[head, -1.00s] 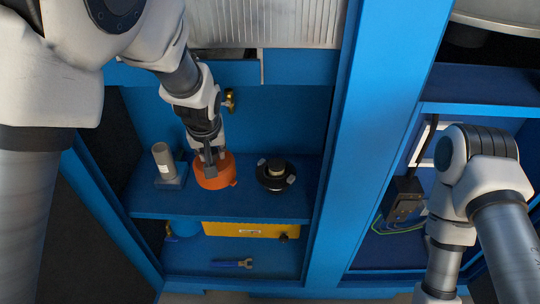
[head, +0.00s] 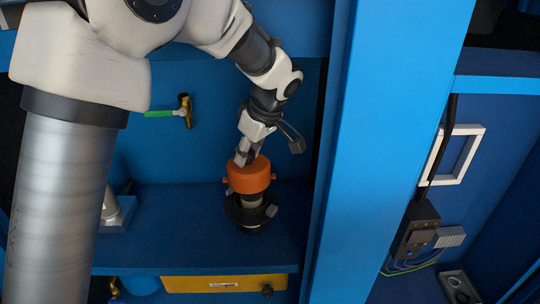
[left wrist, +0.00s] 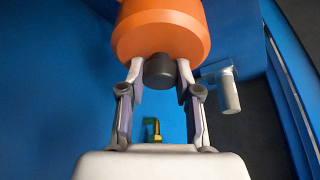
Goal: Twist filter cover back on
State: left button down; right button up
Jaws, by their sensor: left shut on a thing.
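The orange filter cover (head: 249,177) is in my left gripper (head: 245,156), which is shut on it from above. In the left wrist view, the fingers (left wrist: 159,75) close around the dark knob (left wrist: 160,70) of the orange cover (left wrist: 160,32). The cover is roughly upright over the black filter base (head: 243,215) on the blue shelf. A pale filter part (head: 251,199) shows between cover and base. I cannot tell whether the cover touches it or how well they line up. My right gripper is not in view.
The blue shelf (head: 180,225) has free room left of the base. A grey cylinder (head: 110,207) stands there, partly hidden by my arm. A green-handled brass valve (head: 184,112) is on the back wall. A blue post (head: 345,150) stands close on the right. A yellow box (head: 195,284) is below.

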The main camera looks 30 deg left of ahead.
aim_at(249, 163)
pick_arm(q)
jog(key=shift+w+n, duration=0.2)
jog(key=shift+n, duration=0.2)
jog(key=shift+s+a+f+b, duration=0.2)
jog(key=shift+f+b, duration=0.1)
jog(key=shift+b, duration=0.2)
jog(key=shift+f+b, duration=0.3)
jog(key=shift+f, duration=0.05)
jog(key=shift+w+d+f+b, duration=0.1)
jog(key=shift+d+f+b, duration=0.05)
jog(key=shift+f+b, duration=2.05)
jog(key=shift+f, duration=1.05)
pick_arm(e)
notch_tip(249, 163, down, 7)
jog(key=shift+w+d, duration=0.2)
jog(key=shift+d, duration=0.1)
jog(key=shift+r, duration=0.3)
